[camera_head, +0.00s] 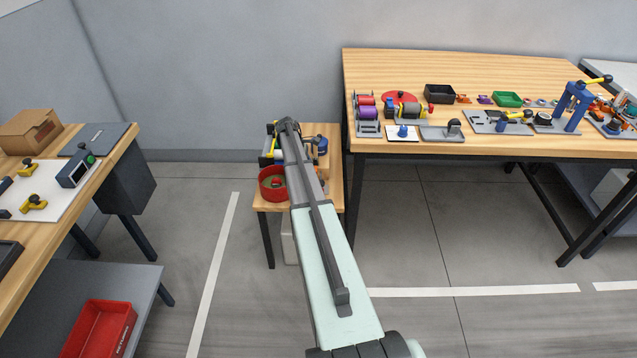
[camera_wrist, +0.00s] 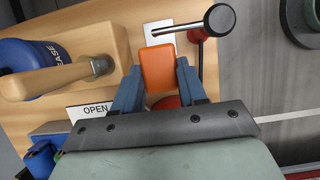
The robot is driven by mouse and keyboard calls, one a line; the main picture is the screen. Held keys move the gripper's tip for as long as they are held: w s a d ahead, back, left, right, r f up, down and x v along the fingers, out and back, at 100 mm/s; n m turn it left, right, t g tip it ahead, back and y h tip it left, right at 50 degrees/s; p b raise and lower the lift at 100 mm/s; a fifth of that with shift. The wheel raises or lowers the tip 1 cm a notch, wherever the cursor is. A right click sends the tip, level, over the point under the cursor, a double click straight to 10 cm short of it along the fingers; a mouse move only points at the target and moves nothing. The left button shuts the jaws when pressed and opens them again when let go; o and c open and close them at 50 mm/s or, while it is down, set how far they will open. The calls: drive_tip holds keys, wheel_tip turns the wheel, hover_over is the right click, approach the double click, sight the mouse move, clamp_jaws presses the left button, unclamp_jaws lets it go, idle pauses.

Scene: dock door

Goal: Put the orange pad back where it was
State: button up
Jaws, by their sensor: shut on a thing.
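The orange pad (camera_wrist: 158,66) is a small rounded block in the wrist view. My gripper (camera_wrist: 160,78) is shut on it, with a blue-grey finger on either side. A white square (camera_wrist: 161,32) lies on the wood just beyond the pad, partly hidden by a lever bar and the pad. I cannot tell how high the pad is above the wood. In the head view my arm reaches to the small wooden table (camera_head: 334,165) and hides the pad and the fingertips.
A lever with a black knob (camera_wrist: 220,18) crosses close beyond the pad. A tan hooked part (camera_wrist: 60,80), a blue grease container (camera_wrist: 25,58) and an OPEN label (camera_wrist: 90,110) are at left. A red bowl (camera_head: 267,192) stands on the small table; a larger workbench (camera_head: 500,146) is at right.

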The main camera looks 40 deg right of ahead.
wheel_tip(320, 180, down, 7)
drive_tip(key=shift+r, duration=0.1)
drive_tip(key=s+d, duration=0.2)
drive_tip(key=shift+s+d, duration=0.25)
drive_tip(key=shift+s, duration=0.05)
drive_tip(key=shift+s+d+f, duration=0.1)
drive_tip(key=shift+d+f, duration=0.1)
drive_tip(key=shift+f, duration=0.4)
drive_tip(key=shift+f, duration=0.1)
drive_tip(key=o, duration=1.1)
drive_tip(key=v, duration=1.2)
